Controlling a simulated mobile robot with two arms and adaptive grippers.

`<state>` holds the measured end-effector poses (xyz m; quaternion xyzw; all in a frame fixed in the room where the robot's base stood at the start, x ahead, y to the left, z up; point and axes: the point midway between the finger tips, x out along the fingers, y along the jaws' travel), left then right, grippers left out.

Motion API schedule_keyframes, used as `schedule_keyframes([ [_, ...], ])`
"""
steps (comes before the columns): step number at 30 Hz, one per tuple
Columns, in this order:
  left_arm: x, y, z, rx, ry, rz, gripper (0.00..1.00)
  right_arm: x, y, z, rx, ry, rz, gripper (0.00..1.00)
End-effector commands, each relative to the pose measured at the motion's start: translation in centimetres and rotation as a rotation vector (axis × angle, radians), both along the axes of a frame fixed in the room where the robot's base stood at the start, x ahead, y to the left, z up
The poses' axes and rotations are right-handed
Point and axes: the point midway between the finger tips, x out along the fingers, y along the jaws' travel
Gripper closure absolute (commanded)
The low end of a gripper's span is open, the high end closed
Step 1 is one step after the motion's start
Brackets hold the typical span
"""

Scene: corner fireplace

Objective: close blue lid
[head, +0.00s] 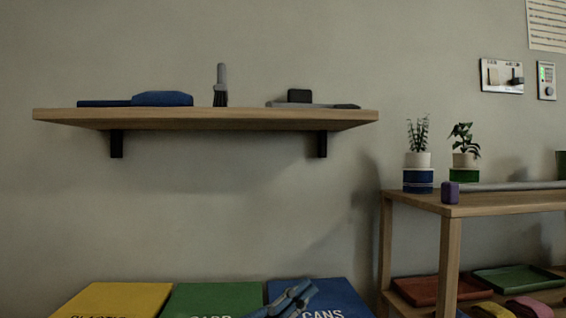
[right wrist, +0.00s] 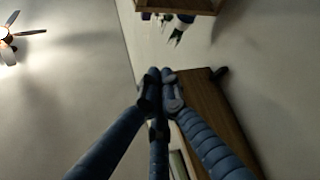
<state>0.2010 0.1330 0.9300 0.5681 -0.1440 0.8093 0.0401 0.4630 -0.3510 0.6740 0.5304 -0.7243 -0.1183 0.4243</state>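The blue lid (head: 335,291) with CANS lettering is at the bottom of the head view, right of the green lid. Its lower part is cut off by the frame edge, and I cannot tell whether it is fully closed. My right gripper (head: 300,291) shows in front of the blue lid's left part; contact cannot be judged. In the right wrist view its blue fingers (right wrist: 160,75) have their tips together, with nothing visible between them. The blue lid cannot be made out in that view. My left gripper is not in view.
A yellow lid (head: 118,298) and a green lid (head: 214,297) lie left of the blue one. A wall shelf (head: 205,119) with tools hangs above. A wooden table (head: 500,203) with potted plants stands at the right. The wall between shelf and lids is clear.

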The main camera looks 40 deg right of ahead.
Motion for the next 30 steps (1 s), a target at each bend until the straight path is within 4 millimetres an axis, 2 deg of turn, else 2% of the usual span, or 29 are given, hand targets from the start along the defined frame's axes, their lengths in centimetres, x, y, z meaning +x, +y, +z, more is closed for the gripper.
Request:
schedule_keyframes([
  [14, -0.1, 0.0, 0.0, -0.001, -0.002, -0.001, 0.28, 0.1, 0.3, -0.2, 0.000, 0.002, 0.001, 1.00],
  [19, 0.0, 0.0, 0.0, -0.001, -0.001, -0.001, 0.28, 0.3, 2.4, -1.4, 0.001, 0.003, 0.003, 1.00],
  [30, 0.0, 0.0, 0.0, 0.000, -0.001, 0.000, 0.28, 0.9, 8.8, -5.0, 0.000, 0.002, 0.002, 1.00],
])
